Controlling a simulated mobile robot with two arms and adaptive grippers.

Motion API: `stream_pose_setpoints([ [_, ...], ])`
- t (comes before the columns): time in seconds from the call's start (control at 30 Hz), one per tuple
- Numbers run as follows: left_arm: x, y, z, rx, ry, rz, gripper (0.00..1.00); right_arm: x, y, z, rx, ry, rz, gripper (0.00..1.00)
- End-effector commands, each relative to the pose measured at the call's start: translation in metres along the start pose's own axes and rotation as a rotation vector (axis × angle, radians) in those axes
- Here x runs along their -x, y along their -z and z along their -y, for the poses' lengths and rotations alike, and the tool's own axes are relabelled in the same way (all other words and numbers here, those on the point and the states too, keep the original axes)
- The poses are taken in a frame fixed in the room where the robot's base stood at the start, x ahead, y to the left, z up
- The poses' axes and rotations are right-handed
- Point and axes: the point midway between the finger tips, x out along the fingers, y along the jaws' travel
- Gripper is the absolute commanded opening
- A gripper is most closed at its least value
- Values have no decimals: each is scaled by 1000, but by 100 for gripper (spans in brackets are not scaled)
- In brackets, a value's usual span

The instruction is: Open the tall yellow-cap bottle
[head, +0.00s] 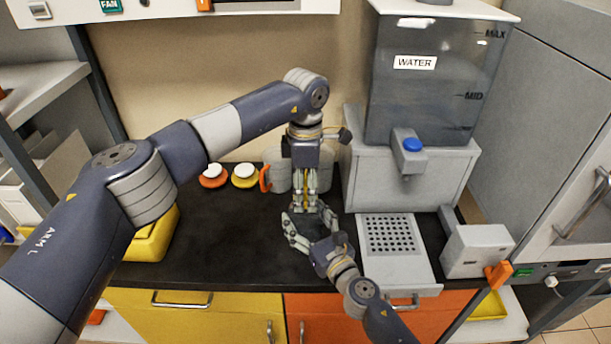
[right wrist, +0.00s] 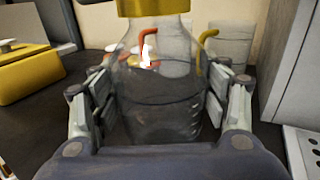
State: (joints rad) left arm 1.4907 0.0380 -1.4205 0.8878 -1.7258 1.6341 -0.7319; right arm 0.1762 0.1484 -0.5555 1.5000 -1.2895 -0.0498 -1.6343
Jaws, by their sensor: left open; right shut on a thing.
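The tall bottle is clear, with a yellow cap (right wrist: 153,7) on its neck at the top of the right wrist view. Its transparent body (right wrist: 160,100) stands upright between the fingers of my right gripper (head: 311,228), which is shut on it. The fingers also show on both sides of the bottle in the right wrist view (right wrist: 160,112). My left gripper (head: 305,203) points down over the same spot in the head view and is open. In that view the arms hide most of the bottle, and I cannot tell whether the left fingers touch the cap.
A water dispenser (head: 420,80) with a perforated drip tray (head: 437,276) stands right. A yellow bin (head: 150,240) is left. The black counter (head: 220,240) front left is clear.

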Motion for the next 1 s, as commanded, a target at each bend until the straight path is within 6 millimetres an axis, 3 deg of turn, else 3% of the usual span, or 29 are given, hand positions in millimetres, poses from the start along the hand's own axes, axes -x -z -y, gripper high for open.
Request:
stream_pose_setpoints([
  [0.37, -7, 0, 0, 1, 0, 0, 60, 0, 1, 0, 0, 0, -1, 2],
  [0.57, -6, 0, 0, 1, 0, 0, 15, 0, 1, 0, 0, 0, -1, 2],
  [0.6, -6, 0, 0, 1, 0, 0, 13, 0, 1, 0, 0, 0, -1, 2],
  [0.8, -6, 0, 0, 64, -1, 0, 13, 0, 0, 0, 0, 0, -1, 2],
  [1.0, -6, 0, 0, 386, -1, 0, 13, 0, 0, 0, 0, 0, -1, 2],
])
